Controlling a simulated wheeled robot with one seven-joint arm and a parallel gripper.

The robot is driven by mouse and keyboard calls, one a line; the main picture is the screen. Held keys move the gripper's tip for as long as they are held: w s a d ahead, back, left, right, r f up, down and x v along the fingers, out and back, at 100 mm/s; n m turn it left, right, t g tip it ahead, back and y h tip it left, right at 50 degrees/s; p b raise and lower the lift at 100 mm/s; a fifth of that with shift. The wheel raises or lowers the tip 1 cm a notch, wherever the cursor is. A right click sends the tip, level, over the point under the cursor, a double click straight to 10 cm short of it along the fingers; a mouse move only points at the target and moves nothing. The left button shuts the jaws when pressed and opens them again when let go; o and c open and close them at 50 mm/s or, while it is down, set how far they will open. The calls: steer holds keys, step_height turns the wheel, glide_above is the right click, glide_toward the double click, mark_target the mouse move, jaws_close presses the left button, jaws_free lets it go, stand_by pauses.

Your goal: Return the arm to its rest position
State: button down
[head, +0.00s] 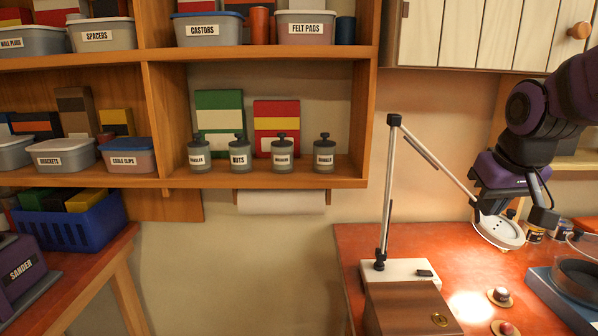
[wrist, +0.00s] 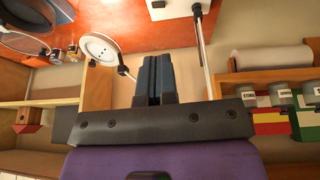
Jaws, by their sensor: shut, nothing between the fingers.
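My gripper (wrist: 158,78) shows in the wrist view with its two dark blue fingers pressed together and nothing between them.
The lamp's jointed pole (head: 388,190) rises from the red workbench (head: 358,240), near a brown wooden box (head: 405,310). A wooden shelf (head: 270,183) with labelled jars and bins stands left. A cabinet (head: 475,35) hangs above. Open space lies between the two benches.

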steer(key=s+a+r, duration=0.2)
steer(key=s, duration=1.3)
steer(key=shift+s+r+t+y, duration=0.2)
steer(key=shift+r+t+y, duration=0.1)
steer(key=shift+r+t, duration=0.1)
